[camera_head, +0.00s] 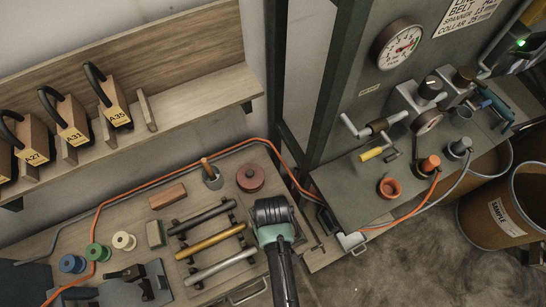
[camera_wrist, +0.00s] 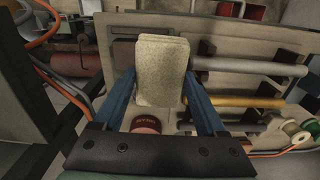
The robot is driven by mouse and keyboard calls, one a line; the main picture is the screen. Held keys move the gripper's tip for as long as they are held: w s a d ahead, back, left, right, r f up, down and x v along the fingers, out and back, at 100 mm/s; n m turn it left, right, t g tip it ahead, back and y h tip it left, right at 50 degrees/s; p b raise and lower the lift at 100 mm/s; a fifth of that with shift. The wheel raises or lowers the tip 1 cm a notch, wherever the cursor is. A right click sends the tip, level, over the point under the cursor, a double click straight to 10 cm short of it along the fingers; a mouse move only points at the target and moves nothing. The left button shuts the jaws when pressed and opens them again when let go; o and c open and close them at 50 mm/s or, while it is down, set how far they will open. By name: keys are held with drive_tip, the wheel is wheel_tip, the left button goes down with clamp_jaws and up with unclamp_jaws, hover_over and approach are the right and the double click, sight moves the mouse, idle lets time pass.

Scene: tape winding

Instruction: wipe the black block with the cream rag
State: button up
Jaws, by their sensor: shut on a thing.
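In the wrist view the cream rag (camera_wrist: 161,70) is a folded, pale, rough-textured pad. It sits upright between the two blue fingers of my gripper (camera_wrist: 165,88), which are shut on it. In the head view my gripper (camera_head: 272,212) is over the right part of the wooden bench, just right of the rack of rods. Its fingertips and the rag are hidden there. I cannot pick out the black block with certainty; dark blocks (camera_wrist: 292,89) show at the rod rack in the wrist view.
A red round tin (camera_head: 250,178) stands behind my gripper. The rack holds several rods, one a brass rod (camera_head: 210,242). Spools (camera_head: 123,241), a brown block (camera_head: 167,196) and a grey-green block (camera_head: 155,234) lie left. An orange cable (camera_head: 180,176) crosses the bench's back.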

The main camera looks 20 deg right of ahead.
wheel_tip(320, 180, up, 3)
drive_tip(key=shift+a+f+p, duration=0.1)
drive_tip(key=shift+a+p, duration=0.05)
drive_tip(key=shift+p, duration=0.9)
drive_tip(key=shift+r+p, duration=0.4)
drive_tip(key=shift+r, duration=0.1)
drive_tip(key=shift+f, duration=0.1)
